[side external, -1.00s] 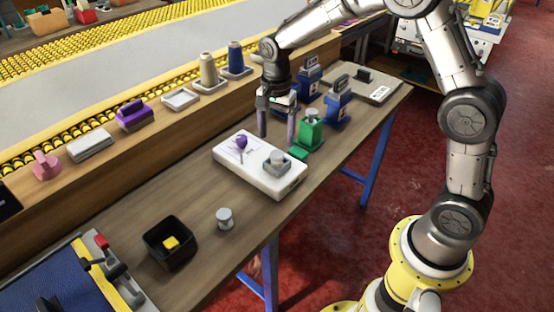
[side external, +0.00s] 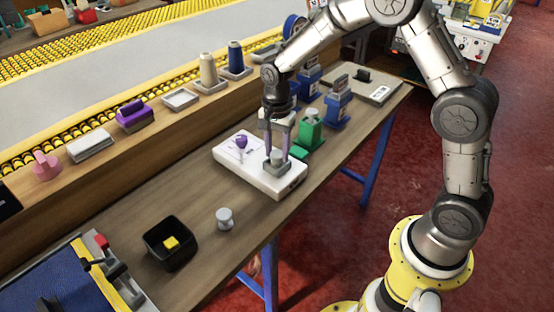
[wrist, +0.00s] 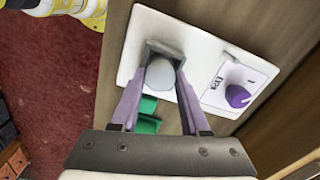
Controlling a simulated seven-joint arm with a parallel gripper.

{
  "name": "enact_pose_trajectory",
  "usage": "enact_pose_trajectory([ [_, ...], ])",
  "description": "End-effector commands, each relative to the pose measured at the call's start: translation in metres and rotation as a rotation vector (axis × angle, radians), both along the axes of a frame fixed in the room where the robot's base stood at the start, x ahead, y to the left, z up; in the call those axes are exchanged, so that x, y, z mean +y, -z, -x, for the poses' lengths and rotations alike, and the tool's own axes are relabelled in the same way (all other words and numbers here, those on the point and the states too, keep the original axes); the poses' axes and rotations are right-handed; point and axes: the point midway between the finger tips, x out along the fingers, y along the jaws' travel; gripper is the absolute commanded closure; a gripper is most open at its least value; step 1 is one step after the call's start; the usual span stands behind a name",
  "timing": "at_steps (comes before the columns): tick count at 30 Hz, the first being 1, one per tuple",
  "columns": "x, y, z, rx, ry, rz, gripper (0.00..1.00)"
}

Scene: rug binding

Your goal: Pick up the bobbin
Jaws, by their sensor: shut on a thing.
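A grey cylinder (wrist: 160,74) sits at a square grey base (wrist: 166,46) on a white box (side external: 233,172); it may be a bobbin. My gripper (side external: 277,157) points down over the box, its purple-grey fingers shut on either side of the cylinder. In the side view the fingers partly hide it. The cylinder appears still down at its base, with no clear lift visible. A second small grey flanged spool (side external: 225,218), also bobbin-shaped, stands upright on the bench, apart from my gripper.
The white box has a purple knob (side external: 241,143). A green holder (side external: 311,132) and blue devices (side external: 337,112) stand close behind my gripper. A black bin (side external: 157,254) with a yellow block is at the front. Bare bench (side external: 140,205) lies left of the box.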

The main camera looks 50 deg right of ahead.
Motion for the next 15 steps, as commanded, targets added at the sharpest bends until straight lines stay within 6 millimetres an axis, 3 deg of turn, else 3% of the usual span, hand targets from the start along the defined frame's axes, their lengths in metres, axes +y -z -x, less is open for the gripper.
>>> enact_pose_trajectory([
  [1, 0.0000, -0.0002, 0.0000, 0.000, 0.000, 0.000, 0.80],
  [4, 0.0000, -0.0002, -0.0001, 0.000, 0.000, 0.000, 0.98],
  [5, 0.0000, -0.0002, -0.0001, 0.000, 0.000, 0.000, 1.00],
  [15, 0.0000, -0.0029, -0.0004, -0.002, 0.000, -0.001, 1.00],
])
